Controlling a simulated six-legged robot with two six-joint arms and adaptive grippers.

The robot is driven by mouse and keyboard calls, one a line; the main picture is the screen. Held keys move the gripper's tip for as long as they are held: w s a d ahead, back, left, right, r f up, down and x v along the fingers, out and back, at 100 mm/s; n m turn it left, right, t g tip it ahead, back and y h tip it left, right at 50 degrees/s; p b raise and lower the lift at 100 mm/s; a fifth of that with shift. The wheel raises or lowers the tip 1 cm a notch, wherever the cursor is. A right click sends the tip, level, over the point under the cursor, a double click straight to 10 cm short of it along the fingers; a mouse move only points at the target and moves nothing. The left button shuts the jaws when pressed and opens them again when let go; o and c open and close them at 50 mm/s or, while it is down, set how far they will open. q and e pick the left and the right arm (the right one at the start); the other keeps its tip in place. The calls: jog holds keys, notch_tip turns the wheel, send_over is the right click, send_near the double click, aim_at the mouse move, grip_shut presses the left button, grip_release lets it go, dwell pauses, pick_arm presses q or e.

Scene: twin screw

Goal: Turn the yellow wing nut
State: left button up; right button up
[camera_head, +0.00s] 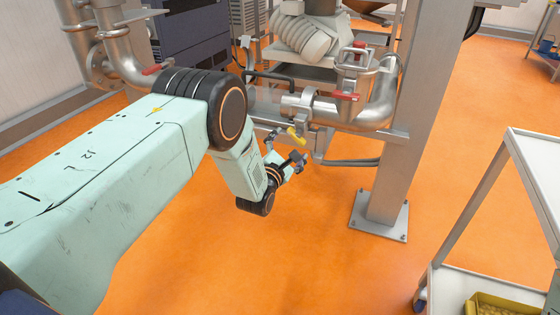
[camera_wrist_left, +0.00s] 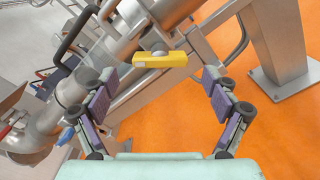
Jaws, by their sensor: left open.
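The yellow wing nut (camera_head: 296,136) sits on the clamp of a steel pipe, low on the pipework in the middle of the head view. In the left wrist view the wing nut (camera_wrist_left: 160,60) lies level across the picture, with a round grey stud end at its middle. My left gripper (camera_head: 290,155) is just below and beside the wing nut. In the left wrist view my left gripper (camera_wrist_left: 160,88) is open, one finger on each side, with the wing nut beyond the fingertips and between their lines. No contact shows. My right gripper is not in view.
Steel pipe (camera_head: 375,113) with red-handled valves (camera_head: 345,96) runs behind and right of the gripper. A steel post (camera_head: 390,150) stands to the right, bolted to the orange floor (camera_head: 320,250). A cart (camera_head: 485,190) with a yellow bin (camera_head: 495,303) is at lower right.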

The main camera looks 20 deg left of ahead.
pick_arm(q)
jog(key=s, duration=0.8)
jog(key=shift+s+a, duration=0.15)
jog(key=shift+s, duration=0.25)
jog(key=shift+r, duration=0.15)
